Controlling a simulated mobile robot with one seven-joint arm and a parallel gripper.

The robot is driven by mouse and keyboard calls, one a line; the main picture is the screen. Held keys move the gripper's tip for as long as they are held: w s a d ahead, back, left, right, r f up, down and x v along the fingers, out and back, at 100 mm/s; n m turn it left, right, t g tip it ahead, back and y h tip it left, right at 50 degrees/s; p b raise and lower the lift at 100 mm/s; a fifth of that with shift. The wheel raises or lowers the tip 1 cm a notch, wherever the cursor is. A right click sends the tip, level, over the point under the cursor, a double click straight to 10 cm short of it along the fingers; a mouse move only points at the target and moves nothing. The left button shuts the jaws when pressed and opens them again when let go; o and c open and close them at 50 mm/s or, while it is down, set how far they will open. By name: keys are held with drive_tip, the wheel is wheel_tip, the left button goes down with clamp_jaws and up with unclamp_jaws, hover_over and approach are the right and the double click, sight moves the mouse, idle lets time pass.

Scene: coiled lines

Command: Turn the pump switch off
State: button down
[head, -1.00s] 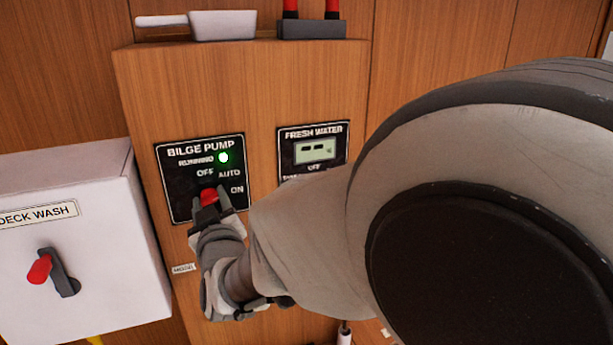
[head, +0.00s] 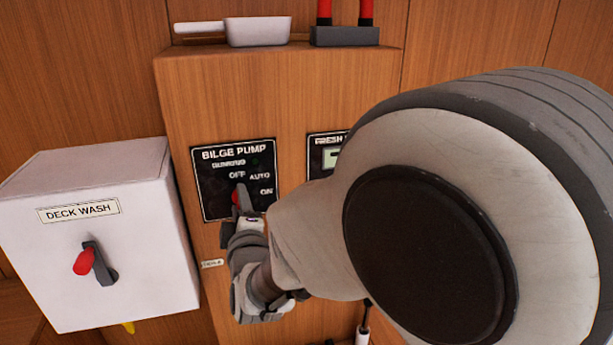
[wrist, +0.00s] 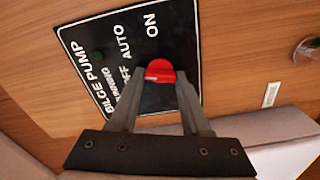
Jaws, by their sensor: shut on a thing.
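The black bilge pump panel (head: 208,188) is on the wooden cabinet front, with OFF, AUTO and ON marks around its red switch knob (head: 235,198). My gripper (head: 240,195) is shut on this knob and covers much of it in the head view. In the wrist view the red knob (wrist: 160,71) sits between the two fingertips of my gripper (wrist: 161,80). The running lamp (wrist: 98,55) looks dark green and unlit. I cannot tell exactly which mark the knob points to.
A white deck wash box (head: 120,250) with its own red-handled switch (head: 84,262) stands to the left. A fresh water panel (head: 318,165) is to the right, partly hidden by my arm. A white tray (head: 258,32) and a dark block with red cables (head: 345,36) sit on the cabinet top.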

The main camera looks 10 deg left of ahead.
drive_tip(key=shift+n+p, duration=0.5)
drive_tip(key=shift+n, duration=1.1)
drive_tip(key=shift+f, duration=0.1)
drive_tip(key=shift+c, duration=1.8)
unclamp_jaws()
drive_tip(key=shift+s, duration=0.1)
drive_tip(key=b+v, duration=1.1)
drive_tip(key=v, duration=0.6)
